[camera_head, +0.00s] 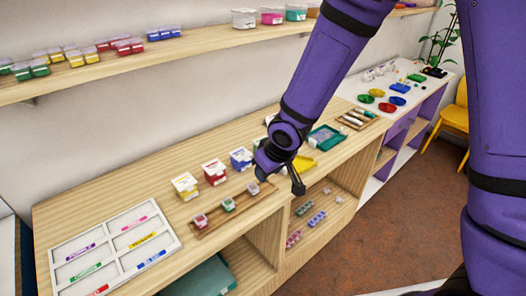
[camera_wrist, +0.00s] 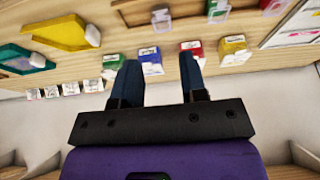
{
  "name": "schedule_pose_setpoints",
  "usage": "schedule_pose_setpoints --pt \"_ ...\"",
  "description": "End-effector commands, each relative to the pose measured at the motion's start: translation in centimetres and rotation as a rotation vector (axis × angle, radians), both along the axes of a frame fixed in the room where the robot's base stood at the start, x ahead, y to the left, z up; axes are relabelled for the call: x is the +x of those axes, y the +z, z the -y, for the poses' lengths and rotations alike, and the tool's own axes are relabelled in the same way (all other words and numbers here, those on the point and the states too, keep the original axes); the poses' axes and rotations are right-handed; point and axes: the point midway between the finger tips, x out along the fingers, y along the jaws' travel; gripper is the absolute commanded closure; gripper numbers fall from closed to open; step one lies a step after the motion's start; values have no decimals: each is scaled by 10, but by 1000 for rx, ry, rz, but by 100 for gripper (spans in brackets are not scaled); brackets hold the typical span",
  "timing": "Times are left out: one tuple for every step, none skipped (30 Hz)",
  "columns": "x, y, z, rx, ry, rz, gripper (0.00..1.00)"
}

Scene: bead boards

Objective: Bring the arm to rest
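My gripper (camera_head: 280,178) hangs over the wooden counter (camera_head: 120,197), near its front edge and to the right of the blue box (camera_head: 241,158). In the wrist view my gripper (camera_wrist: 160,68) has its two dark blue fingers spread apart, with nothing held between them. My purple arm reaches down to it from the upper right. Beyond the fingers, the wrist view shows a green box (camera_wrist: 113,62), the blue box (camera_wrist: 150,56), a red box (camera_wrist: 191,47) and a yellow box (camera_wrist: 235,45) in a row. The gripper's exact height above the counter is hard to tell.
A wooden tray (camera_head: 212,222) with small containers lies left of my gripper. A white sectioned board (camera_head: 107,241) is at the left. A yellow tray (camera_head: 304,163) and teal tray (camera_head: 325,137) lie to the right. A wall shelf (camera_head: 170,53) runs above. Brown floor (camera_head: 400,225) is open in front.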

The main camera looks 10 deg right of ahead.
Motion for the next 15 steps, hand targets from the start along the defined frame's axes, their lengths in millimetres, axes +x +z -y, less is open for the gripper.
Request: schedule_pose_setpoints --pt "0 0 0 0 0 0 61" --pt "0 0 0 0 0 0 61" --pt "0 1 1 -1 -2 2 61" --pt "1 3 2 -2 -5 4 61" --pt "1 6 4 -3 -9 7 61" --pt "2 12 8 -5 -18 12 61" --pt "3 17 12 -8 -27 16 61" --pt "4 24 17 -14 -38 22 61" --pt "5 34 24 -19 -53 31 61" --pt "5 43 31 -24 -68 38 61" --pt "6 52 38 -30 -86 45 61" --pt "5 65 48 -37 -106 55 61" --pt "4 75 56 -43 -124 60 61" --pt "3 84 64 -48 -142 64 61" --pt "0 96 74 -55 -164 71 61"
